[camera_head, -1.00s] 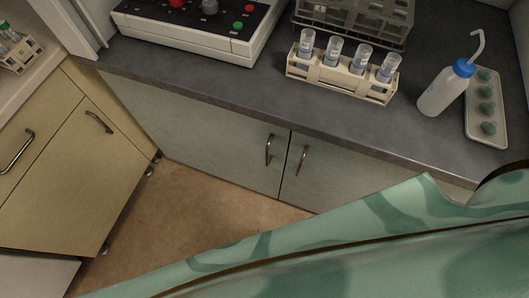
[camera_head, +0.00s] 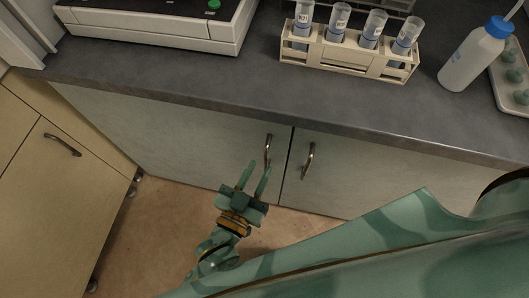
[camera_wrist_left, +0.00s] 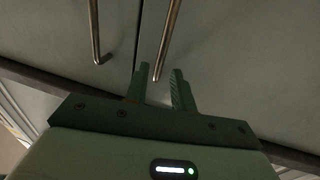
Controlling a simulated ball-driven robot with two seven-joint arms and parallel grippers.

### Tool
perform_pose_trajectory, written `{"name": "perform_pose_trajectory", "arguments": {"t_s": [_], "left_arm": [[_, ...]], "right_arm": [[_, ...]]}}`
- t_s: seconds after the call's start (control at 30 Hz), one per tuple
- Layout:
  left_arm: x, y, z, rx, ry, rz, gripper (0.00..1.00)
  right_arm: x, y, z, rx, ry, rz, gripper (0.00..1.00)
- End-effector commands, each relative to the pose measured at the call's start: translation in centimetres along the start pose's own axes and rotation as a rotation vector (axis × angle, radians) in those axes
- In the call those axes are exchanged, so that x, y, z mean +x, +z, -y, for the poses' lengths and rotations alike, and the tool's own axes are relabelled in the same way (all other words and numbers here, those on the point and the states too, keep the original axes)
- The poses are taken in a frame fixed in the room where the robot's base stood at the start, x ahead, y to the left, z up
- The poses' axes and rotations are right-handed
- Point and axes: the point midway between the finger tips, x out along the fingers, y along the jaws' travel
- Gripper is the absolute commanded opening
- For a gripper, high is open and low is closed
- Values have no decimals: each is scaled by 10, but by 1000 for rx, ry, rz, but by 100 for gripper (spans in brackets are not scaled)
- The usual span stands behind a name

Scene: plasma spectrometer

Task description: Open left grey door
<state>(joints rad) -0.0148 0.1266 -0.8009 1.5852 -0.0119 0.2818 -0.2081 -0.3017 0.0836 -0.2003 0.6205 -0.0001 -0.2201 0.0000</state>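The left grey door (camera_head: 180,135) is shut, flush beneath the dark countertop. Its curved metal handle (camera_head: 268,148) is upright near the door's right edge. My left gripper (camera_head: 256,178) is open and empty, pointing at this handle from below and in front. In the left wrist view, the two fingers (camera_wrist_left: 160,88) are apart, and the end of one handle (camera_wrist_left: 167,50) shows at the gap between their tips. I take it for the left door's handle, seen with the camera turned over. I cannot tell whether the fingers touch it. My right gripper is out of view.
The right grey door (camera_head: 390,175) with its own handle (camera_head: 308,160) is close beside. A tube rack (camera_head: 350,63), a white wash bottle (camera_head: 475,55) and a white instrument (camera_head: 150,30) stand on the countertop (camera_head: 250,90). A beige cabinet (camera_head: 50,190) is at left; brown floor lies between.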

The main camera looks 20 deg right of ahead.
Motion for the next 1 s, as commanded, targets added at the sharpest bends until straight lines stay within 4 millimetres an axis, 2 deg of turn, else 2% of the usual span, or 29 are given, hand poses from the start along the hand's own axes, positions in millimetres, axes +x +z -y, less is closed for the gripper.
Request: {"name": "perform_pose_trajectory", "arguments": {"t_s": [0.1, 0.33, 0.63, 0.67, 0.73, 0.77, 1.0], "left_arm": [[26, 4, 0, -3, 0, 0, 25], [51, 2, 0, 0, 0, 2, 25], [54, 0, 0, 1, 0, 2, 25], [54, 0, 0, 1, 0, 2, 22], [54, 0, 0, 1, 0, 2, 3], [54, 0, 0, 1, 0, 2, 0], [50, 0, 0, 2, 4, 3, 0]], "right_arm": [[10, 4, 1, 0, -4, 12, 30], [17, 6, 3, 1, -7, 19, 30], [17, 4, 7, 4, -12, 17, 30], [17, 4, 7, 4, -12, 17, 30], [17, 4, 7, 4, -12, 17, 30], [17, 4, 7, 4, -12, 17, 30], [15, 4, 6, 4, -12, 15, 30]]}}
